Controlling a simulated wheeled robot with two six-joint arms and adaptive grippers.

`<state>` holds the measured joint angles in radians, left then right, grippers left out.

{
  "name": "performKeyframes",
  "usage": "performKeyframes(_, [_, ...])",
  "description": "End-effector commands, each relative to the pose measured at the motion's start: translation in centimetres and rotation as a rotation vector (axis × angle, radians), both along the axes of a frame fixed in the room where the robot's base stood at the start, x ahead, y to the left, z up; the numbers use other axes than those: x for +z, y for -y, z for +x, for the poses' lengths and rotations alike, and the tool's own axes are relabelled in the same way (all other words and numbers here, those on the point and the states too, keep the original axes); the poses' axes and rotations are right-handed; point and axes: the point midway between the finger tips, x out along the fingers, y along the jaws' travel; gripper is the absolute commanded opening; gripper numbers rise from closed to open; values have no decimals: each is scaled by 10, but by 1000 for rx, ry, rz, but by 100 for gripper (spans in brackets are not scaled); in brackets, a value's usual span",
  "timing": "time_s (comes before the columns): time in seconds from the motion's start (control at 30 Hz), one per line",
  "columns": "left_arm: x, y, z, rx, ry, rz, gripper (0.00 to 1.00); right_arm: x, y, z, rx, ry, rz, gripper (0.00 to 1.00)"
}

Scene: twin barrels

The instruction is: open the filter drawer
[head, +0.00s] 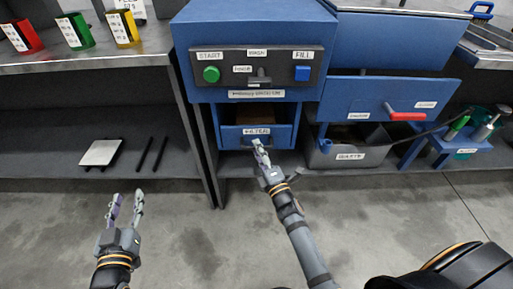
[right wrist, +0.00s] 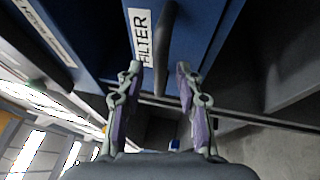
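The filter drawer (head: 228,137) is the blue front labelled FILTER, low in the blue machine; I cannot tell whether it is fully closed. Its label also shows in the right wrist view (right wrist: 144,40). The dark bar handle (right wrist: 165,45) stands out from the drawer front. My right gripper (head: 259,146) is at the drawer front. In the right wrist view its two fingers (right wrist: 159,72) are apart, one on each side of the handle's end, with gaps to it. My left gripper (head: 126,207) is open and empty over the floor at the left.
Above the drawer is a panel with a green START button (head: 211,74) and a blue FILL button (head: 302,73). A grey waste bin (head: 322,158) stands to the right, below a blue drawer with a red handle (head: 405,116). A shelf unit (head: 60,160) is left. The floor in front is clear.

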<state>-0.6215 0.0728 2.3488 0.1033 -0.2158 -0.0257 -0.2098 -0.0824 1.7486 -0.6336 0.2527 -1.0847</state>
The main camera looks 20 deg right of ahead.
Motion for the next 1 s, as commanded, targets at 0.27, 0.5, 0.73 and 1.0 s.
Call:
performKeyframes(0.27, [1,0,0,0,4,0,40,2,-2,14,0,-1,1,36])
performKeyframes(0.5, [1,0,0,0,6,0,40,2,-2,14,0,-1,1,23])
performKeyframes(0.73, [1,0,0,0,6,0,40,2,-2,14,0,-1,1,0])
performKeyframes(1.0, [1,0,0,0,5,0,40,2,-2,14,0,-1,1,0])
